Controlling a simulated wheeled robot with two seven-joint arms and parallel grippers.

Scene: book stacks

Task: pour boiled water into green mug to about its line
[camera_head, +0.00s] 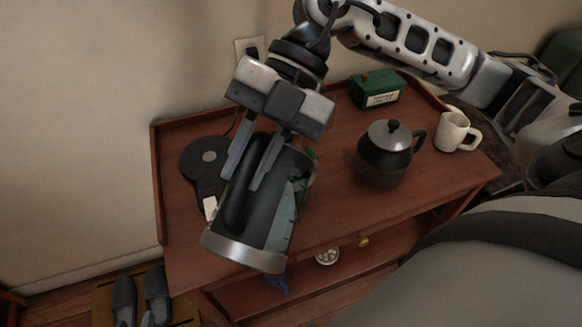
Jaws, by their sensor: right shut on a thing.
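My right gripper (243,177) is shut on the dark handle of a black kettle (268,215) with a metal band at its base. The kettle is held above the left part of the wooden table and leans, its top toward the upper right. A gauge strip with marks shows on its right side. A small green piece (312,154), perhaps the green mug, peeks out behind the kettle's upper right. Most of it, including any line, is hidden. The spout and any flow of water cannot be seen. My left gripper is not in view.
On the table (335,205) stand a dark teapot (386,150), a white mug (453,131) and a green box (376,89). A black round kettle base (205,157) lies at the left. Raised edges border the back and sides. Slippers (140,298) lie on the floor.

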